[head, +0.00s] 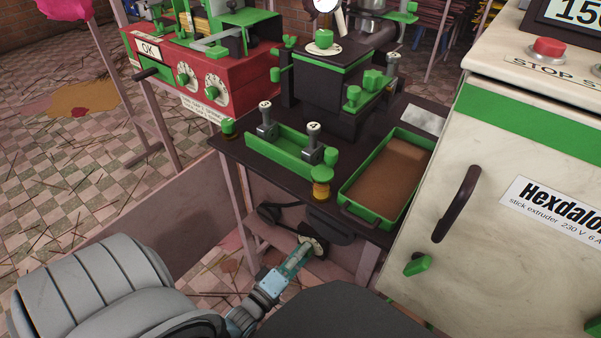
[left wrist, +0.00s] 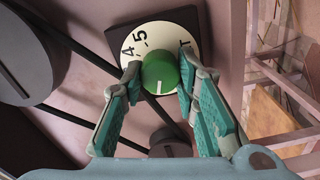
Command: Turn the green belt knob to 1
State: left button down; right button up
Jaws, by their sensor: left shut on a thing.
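The green belt knob (left wrist: 158,74) sits on a round cream dial (left wrist: 147,42) in the left wrist view. Figures 4 and 5 show at the dial's upper left, and a partly cut-off mark shows at its right. The knob's white line points down in that view. My left gripper (left wrist: 160,88) has one teal finger on each side of the knob and is shut on it. In the head view the dial (head: 318,243) is under the dark bench, with my left gripper (head: 301,251) at it; the knob is mostly hidden by the fingers. My right gripper is not in view.
A dark pulley (left wrist: 22,55) and belt lie left of the dial in the left wrist view. The dark bench (head: 240,146) above carries a green tray (head: 357,214) of brown material. The white Hexdalo cabinet (head: 480,130) stands at the right, a red machine (head: 185,85) at the upper left.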

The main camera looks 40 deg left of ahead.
pick_arm(q)
jog(key=c, duration=1.2)
grip_release()
jog(key=shift+c, duration=0.2)
jog(key=s, duration=1.2)
jog(key=shift+d, duration=0.15)
